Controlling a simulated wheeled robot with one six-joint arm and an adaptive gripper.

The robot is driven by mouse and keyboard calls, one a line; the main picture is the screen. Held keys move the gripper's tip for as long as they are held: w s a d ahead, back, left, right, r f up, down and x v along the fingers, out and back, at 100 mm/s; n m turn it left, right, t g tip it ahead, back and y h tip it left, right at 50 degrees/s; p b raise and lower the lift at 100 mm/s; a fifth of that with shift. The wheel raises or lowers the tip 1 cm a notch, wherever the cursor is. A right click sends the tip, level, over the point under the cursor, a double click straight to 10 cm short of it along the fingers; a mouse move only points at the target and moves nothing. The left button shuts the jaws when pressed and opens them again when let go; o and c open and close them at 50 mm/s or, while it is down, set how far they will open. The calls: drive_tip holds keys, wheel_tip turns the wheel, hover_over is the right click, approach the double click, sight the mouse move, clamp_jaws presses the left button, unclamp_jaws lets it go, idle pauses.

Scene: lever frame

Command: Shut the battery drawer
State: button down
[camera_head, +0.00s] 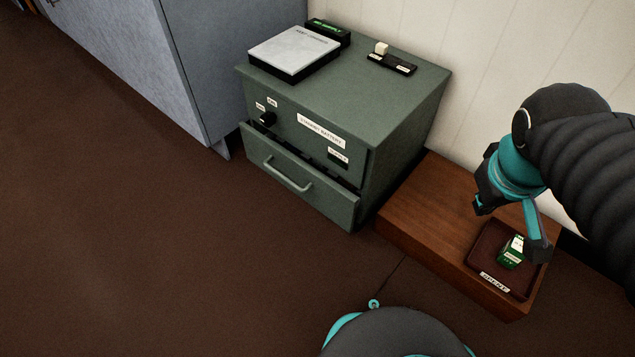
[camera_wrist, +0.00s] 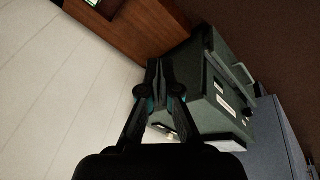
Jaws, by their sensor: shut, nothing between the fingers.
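The green battery cabinet (camera_head: 410,120) stands against the wall, with a label reading standby battery on its front. Its drawer (camera_head: 300,178) is pulled out part way, with a dark gap above its front panel and a grey bar handle (camera_head: 288,176). What lies inside the drawer cannot be made out. The drawer handle also shows in the wrist view (camera_wrist: 243,73). My gripper (camera_head: 482,205) is to the right of the cabinet, above the wooden bench and apart from the drawer. In the wrist view its fingers (camera_wrist: 157,75) come together, shut and empty.
A low wooden bench (camera_head: 415,220) stands right of the cabinet. On it is a dark red tray (camera_head: 476,262) labelled spent, holding a green battery (camera_head: 512,254). A white-topped box (camera_head: 295,48) and a small black switch unit (camera_head: 392,64) sit on the cabinet. Floor before the drawer is clear.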

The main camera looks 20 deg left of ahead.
drive_tip(key=w+a+f+n+h+p, duration=0.1)
drive_tip(key=w+a+f+n+h, duration=0.4)
drive_tip(key=w+a+f+n, duration=0.5)
drive_tip(key=w+a+f+n+h+p, duration=0.1)
drive_tip(key=w+a+f+n+h, duration=0.35)
drive_tip(key=a+n, duration=0.6)
drive_tip(key=s+a+f+n+t+p, duration=0.1)
drive_tip(key=a+f+n+t, duration=0.6)
drive_tip(key=a+f+n, duration=0.55)
drive_tip(key=n+t+y+p, duration=0.1)
drive_tip(key=n+t+y, duration=0.4)
drive_tip(key=n, duration=0.7)
approach(322, 182)
drive_tip(key=shift+t+h, duration=0.6)
drive_tip(key=shift+h, duration=0.15)
drive_tip(key=x, duration=0.3)
drive_tip(key=f+p+x, duration=0.1)
drive_tip(key=x, duration=0.3)
drive_tip(key=shift+w+a+f, duration=0.1)
drive_tip(key=shift+w+f, duration=0.05)
